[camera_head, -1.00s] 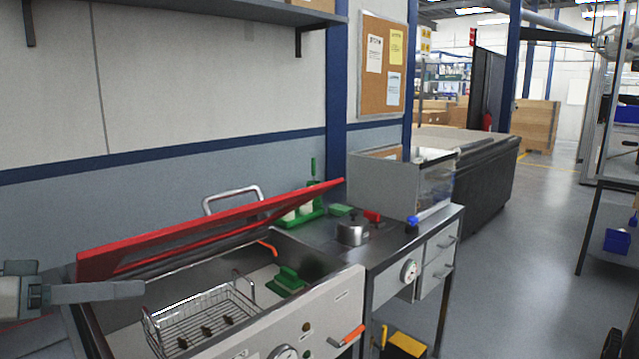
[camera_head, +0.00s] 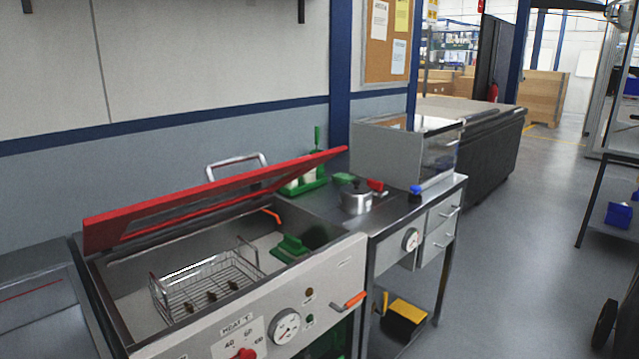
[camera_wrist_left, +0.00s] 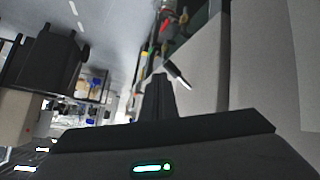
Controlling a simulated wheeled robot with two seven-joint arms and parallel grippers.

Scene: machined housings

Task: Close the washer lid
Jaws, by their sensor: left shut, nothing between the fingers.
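The washer (camera_head: 330,278) is a metal basin with a pale front panel at the lower left of the head view. Its red lid (camera_head: 190,201) is open, tilted up over the basin, with a metal handle (camera_head: 235,165) behind its upper edge. A wire basket (camera_head: 208,290) with small dark parts and a green piece (camera_head: 290,248) are inside. My left gripper (camera_wrist_left: 160,80) shows only in the left wrist view, its fingers together and empty. It is out of the head view, so its distance to the lid cannot be told. My right gripper is not in view.
A steel bench (camera_head: 400,207) with a metal pot (camera_head: 355,198), a clear-fronted box (camera_head: 405,155) and drawers adjoins the washer on the right. An orange-tipped lever (camera_head: 352,301) sticks out from the front panel. Open floor (camera_head: 510,270) lies to the right.

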